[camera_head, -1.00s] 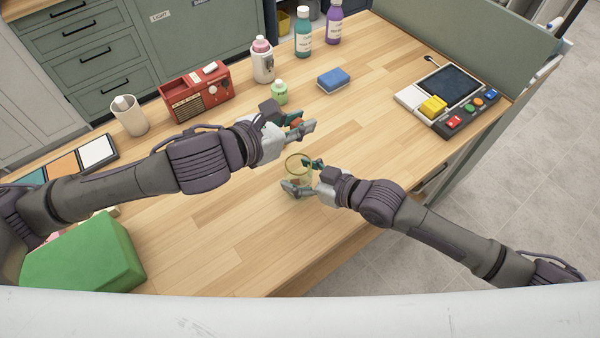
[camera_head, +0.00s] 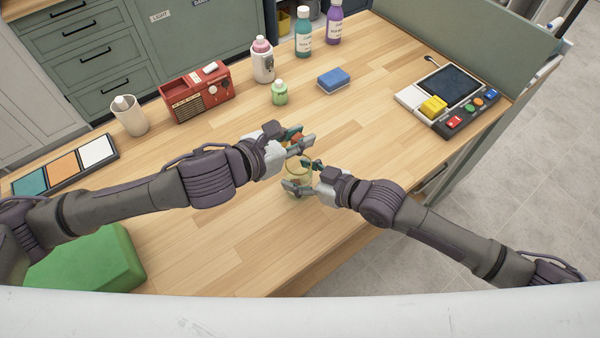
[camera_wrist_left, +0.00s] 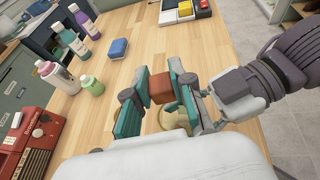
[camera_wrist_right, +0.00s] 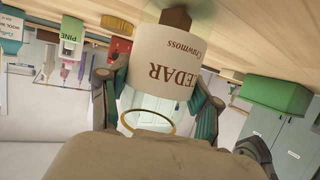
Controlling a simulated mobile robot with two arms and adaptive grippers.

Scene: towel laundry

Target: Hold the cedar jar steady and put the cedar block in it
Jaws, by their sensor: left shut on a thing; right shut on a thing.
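The reddish-brown cedar block (camera_head: 298,137) is held between the fingers of my left gripper (camera_head: 300,140). It shows clearly in the left wrist view (camera_wrist_left: 161,88). The clear cedar jar (camera_head: 298,180) stands on the table, upright, with my right gripper (camera_head: 295,176) shut around it. In the right wrist view the jar's cream label (camera_wrist_right: 165,65) reads upside down, and its gold rim (camera_wrist_right: 148,121) is at the bottom. The block is just above and behind the jar in the head view, apart from it. A brown piece (camera_wrist_right: 176,18) shows past the label; I cannot tell whether it is inside.
A small green bottle (camera_head: 279,93), a blue sponge (camera_head: 333,80) and a red radio (camera_head: 198,93) stand behind. A console (camera_head: 446,100) is at the right, a green block (camera_head: 90,260) at the front left. The wood around the jar is clear.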

